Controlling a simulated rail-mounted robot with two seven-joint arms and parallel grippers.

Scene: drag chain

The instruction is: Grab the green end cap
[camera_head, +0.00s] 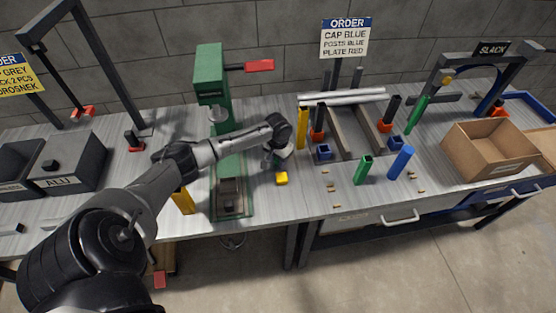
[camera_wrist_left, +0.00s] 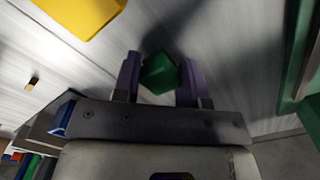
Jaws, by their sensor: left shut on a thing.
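The green end cap (camera_wrist_left: 160,73) sits between the two purple-grey fingers of my left gripper (camera_wrist_left: 160,80) in the left wrist view. The gripper is shut on it, with a finger touching on each side. In the head view my left gripper (camera_head: 275,162) is low over the bench, just behind the yellow cap (camera_head: 281,179). The green cap cannot be made out there. The yellow cap also shows close by in the left wrist view (camera_wrist_left: 85,12). My right gripper is not in view.
A green press (camera_head: 210,75) stands left of the gripper. Blue caps (camera_head: 323,152), a green post (camera_head: 363,170) and a blue post (camera_head: 401,162) stand to the right. A cardboard box (camera_head: 490,165) is farther right. Small brass pieces lie near the front edge.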

